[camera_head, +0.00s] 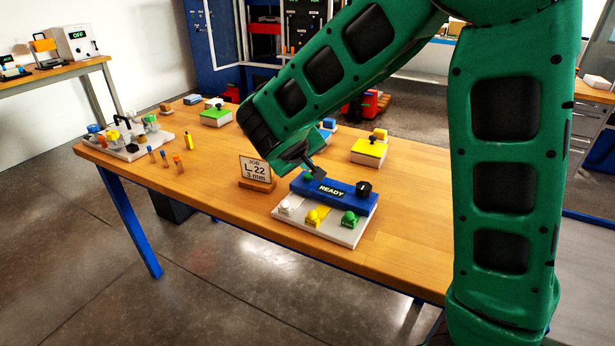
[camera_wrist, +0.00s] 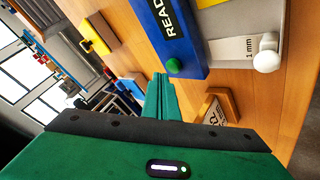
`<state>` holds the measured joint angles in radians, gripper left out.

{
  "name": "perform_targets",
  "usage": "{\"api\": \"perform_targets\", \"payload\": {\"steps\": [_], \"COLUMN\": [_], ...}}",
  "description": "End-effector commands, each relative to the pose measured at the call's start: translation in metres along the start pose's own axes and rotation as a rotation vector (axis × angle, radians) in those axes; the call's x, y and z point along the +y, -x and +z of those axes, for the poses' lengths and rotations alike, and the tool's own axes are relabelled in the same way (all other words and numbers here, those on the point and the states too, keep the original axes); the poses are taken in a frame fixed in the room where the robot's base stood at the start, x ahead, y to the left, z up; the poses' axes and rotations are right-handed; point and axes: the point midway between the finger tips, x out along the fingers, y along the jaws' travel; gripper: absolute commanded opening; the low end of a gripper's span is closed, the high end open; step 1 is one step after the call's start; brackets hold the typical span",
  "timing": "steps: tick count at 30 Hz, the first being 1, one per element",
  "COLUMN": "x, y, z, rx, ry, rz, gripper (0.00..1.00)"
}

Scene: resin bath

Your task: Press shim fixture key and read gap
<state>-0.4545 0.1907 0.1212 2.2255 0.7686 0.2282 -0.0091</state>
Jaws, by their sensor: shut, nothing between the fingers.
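The shim fixture has a blue block (camera_head: 334,190) with a display reading READY. A green key (camera_head: 308,177) sits at its left end and a black knob (camera_head: 363,188) at its right. The block stands on a pale base (camera_head: 330,233) with white (camera_head: 286,207), yellow (camera_head: 313,217) and green (camera_head: 349,219) knobbed pieces. In the wrist view the green key (camera_wrist: 173,66) is just beyond my shut, empty fingertips (camera_wrist: 160,77). A gap between fingertips and key is hard to judge. My gripper (camera_head: 317,171) is over the block's left end.
A job card (camera_head: 254,168) reading L-22, 3 mm stands left of the fixture. A yellow-topped block (camera_head: 369,151) lies behind it. Several small upright pieces (camera_head: 178,163) and a rack (camera_head: 127,148) are at the table's left. The table's front right (camera_head: 415,235) is clear.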

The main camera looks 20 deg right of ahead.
Motion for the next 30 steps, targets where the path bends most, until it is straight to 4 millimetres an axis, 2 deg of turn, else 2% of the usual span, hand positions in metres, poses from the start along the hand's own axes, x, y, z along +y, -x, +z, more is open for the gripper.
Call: {"api": "perform_targets", "payload": {"steps": [30], "x": [-0.0041], "y": [-0.0048], "z": [0.005], "rx": [0.0], "ry": [0.0], "rz": [0.0], "gripper": [0.0]}}
